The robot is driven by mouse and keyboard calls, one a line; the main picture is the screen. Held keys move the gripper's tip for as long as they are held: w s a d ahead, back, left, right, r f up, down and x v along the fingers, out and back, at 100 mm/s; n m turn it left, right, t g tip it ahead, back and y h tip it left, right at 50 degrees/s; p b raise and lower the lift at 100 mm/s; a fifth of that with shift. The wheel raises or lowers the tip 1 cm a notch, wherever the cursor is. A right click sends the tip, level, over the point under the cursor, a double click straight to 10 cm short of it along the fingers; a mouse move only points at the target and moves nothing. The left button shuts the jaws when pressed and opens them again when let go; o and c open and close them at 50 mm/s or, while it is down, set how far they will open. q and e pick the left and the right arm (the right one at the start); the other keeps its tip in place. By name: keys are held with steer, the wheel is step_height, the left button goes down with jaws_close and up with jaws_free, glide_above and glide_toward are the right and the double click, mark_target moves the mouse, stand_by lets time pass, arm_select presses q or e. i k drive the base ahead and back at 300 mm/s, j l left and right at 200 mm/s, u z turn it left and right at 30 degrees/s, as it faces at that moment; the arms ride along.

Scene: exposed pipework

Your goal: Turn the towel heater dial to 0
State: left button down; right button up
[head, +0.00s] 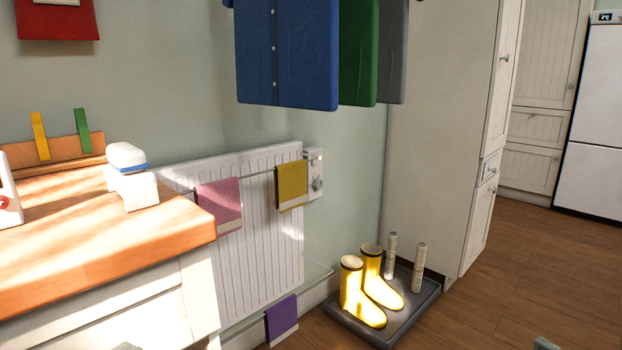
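The white towel heater (255,245) is mounted on the wall behind the wooden counter. A small white control box (313,158) sits at its upper right end, with a small greyish dial (317,184) on it. The dial's markings and setting are too small to read. A pink towel (219,203) and a mustard towel (291,185) hang from the heater's rail, the mustard one close to the dial. Only small grey tips, apparently of my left gripper (125,346) and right gripper (545,343), show at the bottom edge, far from the dial. Their fingers are cut off.
The wooden counter (110,238) blocks the left side. Yellow boots (372,287) stand in a dark tray (425,303) on the floor, below and right of the dial. A purple towel (281,320) hangs low. Shirts (287,55) hang above. Wooden floor (520,265) is clear at right.

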mark_target(317, 184)
steer(key=i+l+u, duration=0.1)
steer(key=l, duration=0.2)
steer(key=i+l+u, duration=0.25)
steer(key=l, duration=0.35)
steer(key=i+l+u, duration=0.1)
steer(key=l, duration=0.25)
steer(key=i+u, duration=0.2)
steer(key=i, duration=0.25)
steer(key=i+l+u, duration=0.2)
steer(key=i, duration=0.25)
